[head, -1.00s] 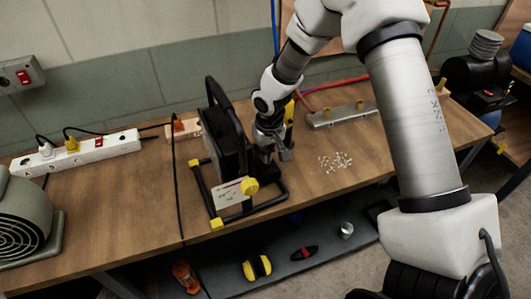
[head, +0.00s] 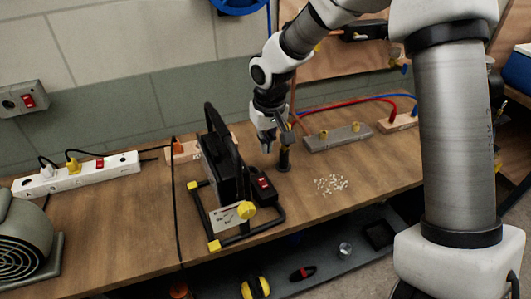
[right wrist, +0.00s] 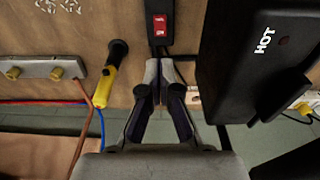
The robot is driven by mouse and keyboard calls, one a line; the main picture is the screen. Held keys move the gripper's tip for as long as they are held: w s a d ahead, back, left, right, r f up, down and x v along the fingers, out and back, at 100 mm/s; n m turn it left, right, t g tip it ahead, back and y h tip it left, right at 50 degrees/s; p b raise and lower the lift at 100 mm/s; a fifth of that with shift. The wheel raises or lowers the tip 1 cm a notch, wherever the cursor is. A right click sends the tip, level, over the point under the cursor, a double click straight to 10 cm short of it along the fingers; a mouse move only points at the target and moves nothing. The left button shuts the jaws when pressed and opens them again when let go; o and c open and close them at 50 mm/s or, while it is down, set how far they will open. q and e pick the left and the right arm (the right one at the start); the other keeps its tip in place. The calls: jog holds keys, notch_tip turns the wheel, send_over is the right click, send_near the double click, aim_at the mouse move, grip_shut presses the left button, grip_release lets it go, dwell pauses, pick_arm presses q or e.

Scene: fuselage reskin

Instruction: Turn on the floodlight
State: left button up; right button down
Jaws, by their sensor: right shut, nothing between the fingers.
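The black floodlight (head: 222,168) stands on the bench in a black tubular frame with yellow corner caps. Its housing with the word HOT (right wrist: 255,60) fills the upper right of the right wrist view. A small black switch box with a red rocker (head: 263,186) sits at the frame's right side. The rocker (right wrist: 160,25) also shows in the right wrist view, straight past the fingertips. My right gripper (head: 275,143) is shut and empty, behind the box and apart from it. The lamp's front is hidden, so I cannot tell whether it is lit. My left gripper is out of view.
A white power strip (head: 80,174) with a white and a yellow plug lies at the left. A yellow-and-black tool (right wrist: 108,75) stands close beside my right gripper. White bits (head: 331,184) and a metal bar (head: 338,138) lie to the right. A black cable hangs over the bench front.

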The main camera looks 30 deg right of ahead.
aim_at(261, 178)
jog(key=w+f+p, duration=0.1)
jog(key=f+p, duration=0.1)
jog(key=f, duration=0.2)
jog(key=w+f+p, duration=0.1)
jog(key=f+p, duration=0.1)
jog(key=f, duration=0.2)
jog(key=w+f+p, duration=0.1)
jog(key=f+p, duration=0.1)
jog(key=f, duration=0.3)
jog(key=shift+w+d, duration=0.15)
jog(key=shift+d, duration=0.1)
jog(key=shift+f, duration=0.4)
